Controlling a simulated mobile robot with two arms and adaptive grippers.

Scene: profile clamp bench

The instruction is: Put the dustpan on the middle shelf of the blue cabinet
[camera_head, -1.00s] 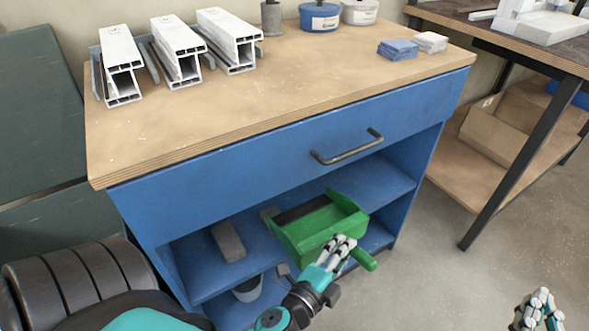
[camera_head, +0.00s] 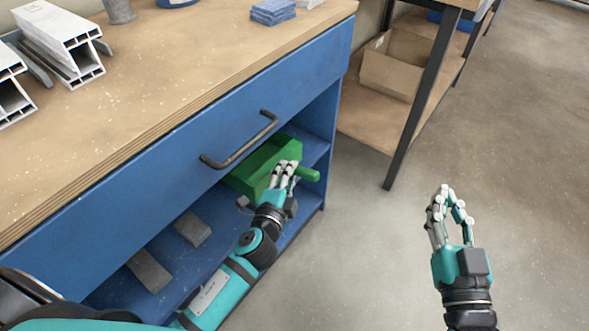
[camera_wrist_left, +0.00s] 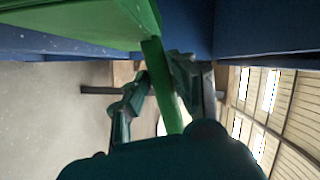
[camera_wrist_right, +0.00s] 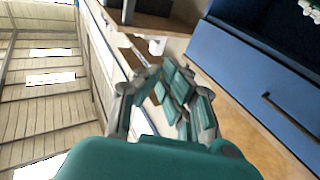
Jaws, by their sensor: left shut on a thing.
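The green dustpan (camera_head: 252,168) is partly inside the blue cabinet (camera_head: 170,188), at the right end of its middle shelf (camera_head: 222,218). Its handle (camera_head: 307,173) points out to the right, past the cabinet front. My left gripper (camera_head: 284,177) is shut on the dustpan at the handle end. In the left wrist view the fingers close around the green handle (camera_wrist_left: 162,85), with the pan (camera_wrist_left: 75,22) at upper left. I cannot tell whether the pan touches the shelf. My right gripper (camera_head: 451,205) is empty over the floor, its fingers curled with a gap between them.
Two grey blocks (camera_head: 192,228) (camera_head: 149,270) lie on the shelf left of the dustpan. A drawer handle (camera_head: 240,140) juts out above. A dark table leg (camera_head: 424,100) and a cardboard box (camera_head: 393,65) stand at the back right. The floor at right is clear.

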